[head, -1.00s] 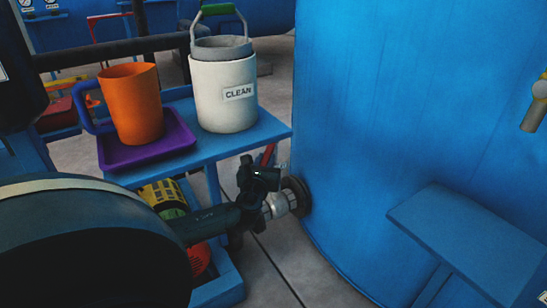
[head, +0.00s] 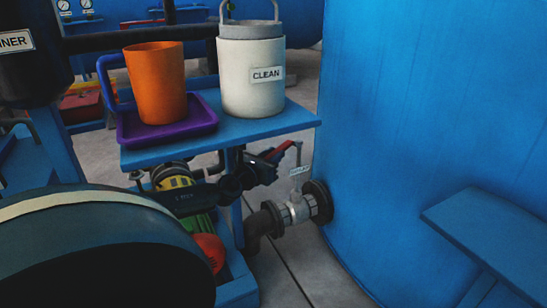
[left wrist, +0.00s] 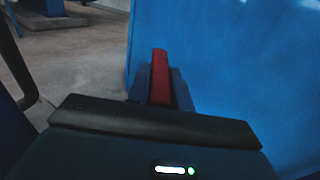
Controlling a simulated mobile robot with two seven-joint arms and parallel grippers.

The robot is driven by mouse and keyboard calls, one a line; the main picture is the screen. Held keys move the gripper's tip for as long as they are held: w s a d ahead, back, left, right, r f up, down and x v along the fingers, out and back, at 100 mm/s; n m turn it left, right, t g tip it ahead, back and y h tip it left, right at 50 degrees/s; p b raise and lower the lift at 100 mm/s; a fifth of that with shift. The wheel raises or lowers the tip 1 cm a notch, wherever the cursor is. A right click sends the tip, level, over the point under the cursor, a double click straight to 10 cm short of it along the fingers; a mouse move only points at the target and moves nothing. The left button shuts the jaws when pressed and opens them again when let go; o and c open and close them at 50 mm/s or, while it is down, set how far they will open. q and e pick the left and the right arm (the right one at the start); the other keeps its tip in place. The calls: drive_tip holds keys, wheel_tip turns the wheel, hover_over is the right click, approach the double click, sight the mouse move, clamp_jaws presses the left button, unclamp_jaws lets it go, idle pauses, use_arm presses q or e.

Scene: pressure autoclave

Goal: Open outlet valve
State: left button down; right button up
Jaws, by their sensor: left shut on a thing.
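The outlet valve (head: 297,211) sits on a short pipe at the left side of the large blue tank. A small tag (head: 300,170), too small to read surely, hangs at its stem. Its red lever (head: 280,153) reaches left from the top of the stem and slopes down into my left gripper (head: 264,168). In the left wrist view the red lever (left wrist: 160,80) stands between the jaws, which are shut on it. The gripper is above and left of the valve body. The jaws hide the lever's end in the head view. My right gripper is not in view.
The blue tank (head: 420,100) fills the right, with a blue step (head: 490,230) before it. A blue cart (head: 290,121) beside the valve bears a purple tray (head: 135,135), an orange cup (head: 155,85) and a white CLEAN pot (head: 250,85). A pump (head: 195,215) is below.

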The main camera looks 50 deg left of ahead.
use_arm(q)
drive_tip(key=c, duration=1.2)
unclamp_jaws()
drive_tip(key=shift+c, duration=0.2)
drive_tip(key=shift+s+d, duration=0.15)
drive_tip(key=shift+s, duration=0.5)
drive_tip(key=p+v, duration=0.4)
drive_tip(key=v, duration=0.7)
drive_tip(key=shift+s, duration=0.4)
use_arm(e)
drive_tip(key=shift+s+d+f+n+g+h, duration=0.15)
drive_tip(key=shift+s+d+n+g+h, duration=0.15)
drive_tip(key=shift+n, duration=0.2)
use_arm(q)
drive_tip(key=shift+d, duration=0.1)
drive_tip(key=shift+c, duration=0.4)
